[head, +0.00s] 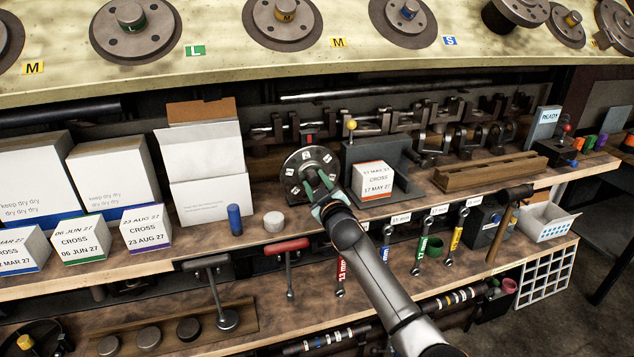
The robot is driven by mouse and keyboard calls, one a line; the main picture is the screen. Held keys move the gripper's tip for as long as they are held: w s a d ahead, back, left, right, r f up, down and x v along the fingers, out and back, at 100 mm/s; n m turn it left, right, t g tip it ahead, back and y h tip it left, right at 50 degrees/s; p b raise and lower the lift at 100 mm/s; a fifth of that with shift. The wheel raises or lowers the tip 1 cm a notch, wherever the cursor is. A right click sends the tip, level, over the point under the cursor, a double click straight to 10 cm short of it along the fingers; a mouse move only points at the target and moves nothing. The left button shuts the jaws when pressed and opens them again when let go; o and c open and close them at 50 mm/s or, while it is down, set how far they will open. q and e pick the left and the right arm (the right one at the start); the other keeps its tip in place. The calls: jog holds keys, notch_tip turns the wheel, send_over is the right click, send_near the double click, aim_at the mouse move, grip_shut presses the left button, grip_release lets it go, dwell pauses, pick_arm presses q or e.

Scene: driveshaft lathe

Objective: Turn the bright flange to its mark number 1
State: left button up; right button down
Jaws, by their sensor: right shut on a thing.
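The bright flange (303,167) is a round grey metal disc with several small white number tags around its face. It stands upright on the wooden shelf, left of a dark angle block. A red mark (310,141) sits just above its rim. The tags are too small for me to read surely, so I cannot tell which number is at the mark. My right gripper (323,186) reaches up from the lower right and is shut on the flange at its lower right side. Its greenish fingers hide that part of the face. My left gripper is out of view.
A CROSS box (373,177) and the angle block (398,185) stand close on the right. A white cylinder (273,222) and a blue one (235,220) stand at the lower left. Hanging wrenches (422,245) and a hammer (510,205) line the shelf front near my arm.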

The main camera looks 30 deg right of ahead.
jog(key=n, duration=0.4)
jog(key=shift+n, duration=0.3)
jog(key=n, duration=0.4)
jog(key=shift+f+n+p, duration=0.1)
jog(key=shift+n+p, duration=0.3)
jog(key=shift+c, duration=2)
grip_release()
jog(key=shift+a, duration=0.1)
jog(key=v, duration=1.2)
jog(key=shift+s, duration=0.2)
